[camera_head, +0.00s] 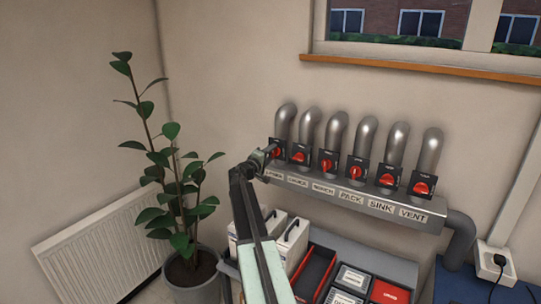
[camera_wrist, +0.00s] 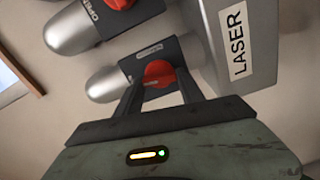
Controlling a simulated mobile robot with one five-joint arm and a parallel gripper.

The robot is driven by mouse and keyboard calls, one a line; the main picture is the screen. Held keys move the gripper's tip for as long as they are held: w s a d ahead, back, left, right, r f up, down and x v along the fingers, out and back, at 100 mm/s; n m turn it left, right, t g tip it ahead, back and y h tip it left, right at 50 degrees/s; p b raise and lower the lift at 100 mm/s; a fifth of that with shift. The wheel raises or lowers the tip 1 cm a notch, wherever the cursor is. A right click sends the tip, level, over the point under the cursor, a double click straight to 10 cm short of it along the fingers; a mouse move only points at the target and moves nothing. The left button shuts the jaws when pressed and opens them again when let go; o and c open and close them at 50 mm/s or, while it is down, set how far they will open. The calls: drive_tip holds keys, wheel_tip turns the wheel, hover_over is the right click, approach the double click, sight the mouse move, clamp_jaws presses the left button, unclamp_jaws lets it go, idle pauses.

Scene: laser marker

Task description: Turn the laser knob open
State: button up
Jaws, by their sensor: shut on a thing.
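The red laser knob (camera_wrist: 158,72) sits on a dark square plate at the lower end of the row in the wrist view, with the white LASER label (camera_wrist: 237,45) on the grey bar beside it. My gripper (camera_wrist: 160,86) has its two dark fingers on either side of this knob and is shut on it. In the head view my gripper (camera_head: 268,156) is at the leftmost knob (camera_head: 276,153) of the row and partly covers it. The fingers hide part of the knob, so its exact angle is hard to tell.
Several more red knobs (camera_head: 356,173) on grey pipes stand close to the right, at differing angles. The grey label bar (camera_head: 428,222) runs below them. A potted plant (camera_head: 180,190) and radiator (camera_head: 95,250) stand left. Below are white binders (camera_head: 292,243) and a red tray (camera_head: 312,272).

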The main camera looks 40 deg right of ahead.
drive_tip(key=shift+n, duration=1.1)
drive_tip(key=o, duration=1.4)
drive_tip(key=shift+c, duration=0.2)
drive_tip(key=v, duration=0.7)
drive_tip(key=shift+a, duration=0.35)
drive_tip(key=shift+s, duration=0.1)
